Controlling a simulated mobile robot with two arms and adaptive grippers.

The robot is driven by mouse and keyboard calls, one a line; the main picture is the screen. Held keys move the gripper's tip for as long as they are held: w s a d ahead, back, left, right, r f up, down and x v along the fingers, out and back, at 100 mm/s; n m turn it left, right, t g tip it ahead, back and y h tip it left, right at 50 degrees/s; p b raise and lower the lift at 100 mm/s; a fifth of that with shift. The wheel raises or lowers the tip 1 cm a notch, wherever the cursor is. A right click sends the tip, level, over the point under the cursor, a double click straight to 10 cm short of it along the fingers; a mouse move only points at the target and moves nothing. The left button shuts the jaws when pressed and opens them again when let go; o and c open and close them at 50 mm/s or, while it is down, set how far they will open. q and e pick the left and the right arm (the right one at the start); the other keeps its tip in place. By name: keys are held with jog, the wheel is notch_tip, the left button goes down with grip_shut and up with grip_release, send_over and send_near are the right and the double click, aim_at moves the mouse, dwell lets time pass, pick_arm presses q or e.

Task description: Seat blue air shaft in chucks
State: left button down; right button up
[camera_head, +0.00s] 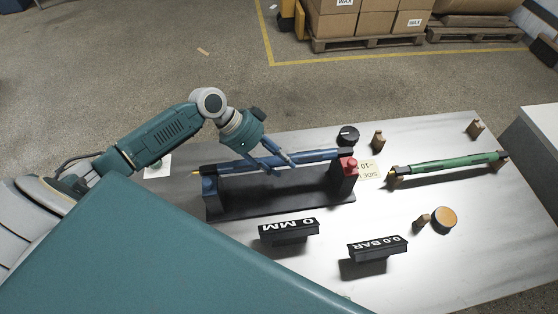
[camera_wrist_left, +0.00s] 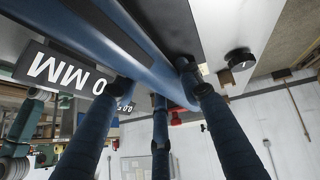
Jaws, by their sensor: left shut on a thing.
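The blue air shaft (camera_head: 240,164) lies nearly level across the black chuck stand (camera_head: 278,202). Its yellow-tipped left end is at the left chuck post (camera_head: 211,194). Its right end is at the right chuck post (camera_head: 343,181), beside a red knob (camera_head: 349,164). I cannot tell whether the ends rest fully in the chucks. My left gripper (camera_head: 280,163) is shut on the blue shaft near its middle, coming from behind. In the left wrist view, the shaft (camera_wrist_left: 125,45) runs diagonally between the fingers (camera_wrist_left: 155,100). My right gripper is not in view.
A green shaft (camera_head: 455,163) lies on supports at the right. The 0 MM display (camera_head: 288,229) and the 0.0 BAR display (camera_head: 377,247) stand in front of the stand. A black knob (camera_head: 347,135) is behind, and an orange-topped round thing (camera_head: 443,218) is at the right.

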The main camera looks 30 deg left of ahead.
pick_arm(q)
jog(key=shift+w+f+b, duration=0.1)
jog(key=shift+f+b, duration=0.4)
jog(key=shift+f, duration=0.3)
jog(key=c, duration=1.2)
grip_release()
jog(key=shift+o, duration=0.9)
jog(key=shift+f, duration=0.15)
jog(key=v, duration=1.2)
